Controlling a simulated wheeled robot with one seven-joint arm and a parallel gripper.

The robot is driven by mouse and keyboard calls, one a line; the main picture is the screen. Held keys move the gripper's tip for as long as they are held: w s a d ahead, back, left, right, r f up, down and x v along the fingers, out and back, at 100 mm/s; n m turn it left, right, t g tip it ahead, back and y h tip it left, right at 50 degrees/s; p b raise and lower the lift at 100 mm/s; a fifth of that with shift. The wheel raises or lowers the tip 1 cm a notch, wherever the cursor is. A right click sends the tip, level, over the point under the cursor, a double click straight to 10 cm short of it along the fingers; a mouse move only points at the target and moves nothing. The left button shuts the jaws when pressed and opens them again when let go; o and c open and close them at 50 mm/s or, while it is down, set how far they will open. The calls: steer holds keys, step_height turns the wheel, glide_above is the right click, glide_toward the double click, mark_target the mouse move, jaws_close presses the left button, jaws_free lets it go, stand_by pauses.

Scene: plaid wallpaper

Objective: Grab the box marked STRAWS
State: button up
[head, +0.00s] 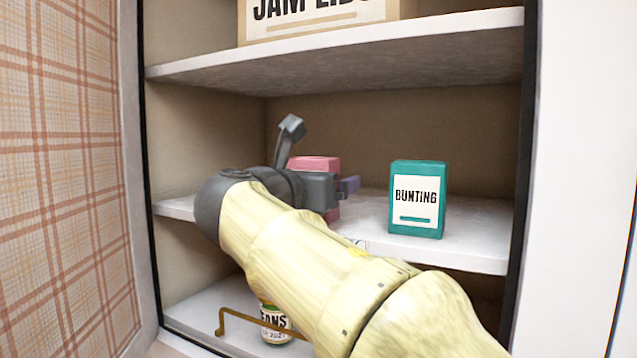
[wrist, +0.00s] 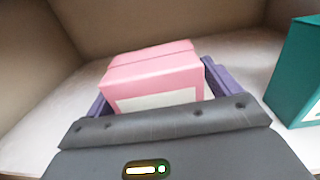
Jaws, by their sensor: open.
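A pink box (head: 316,163) stands on the middle shelf, mostly hidden behind my gripper in the head view. In the wrist view the pink box (wrist: 155,72) sits between the two purple fingers of my gripper (wrist: 160,92), one on each side. The gripper is open, and I cannot tell whether either finger touches the box. A white label shows on the box's near face, but its writing is hidden, so I cannot read STRAWS anywhere. My gripper (head: 347,186) also shows in the head view, in front of the box.
A teal box marked BUNTING (head: 417,199) stands to the right on the middle shelf (head: 470,236); a gap separates it from the pink box. The upper shelf (head: 340,55) holds a JAM LIDS box (head: 312,22). A can (head: 275,323) stands below, behind a brass rail (head: 250,321).

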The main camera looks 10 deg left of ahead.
mark_target(319, 159)
steer(key=shift+c, duration=0.2)
steer(key=c, duration=1.1)
steer(key=shift+r, duration=0.1)
steer(key=shift+r, duration=0.45)
step_height(319, 159, up, 2)
steer(key=shift+r, duration=0.25)
steer(key=b+v, duration=0.5)
steer(key=v, duration=1.3)
steer(key=shift+a, duration=0.1)
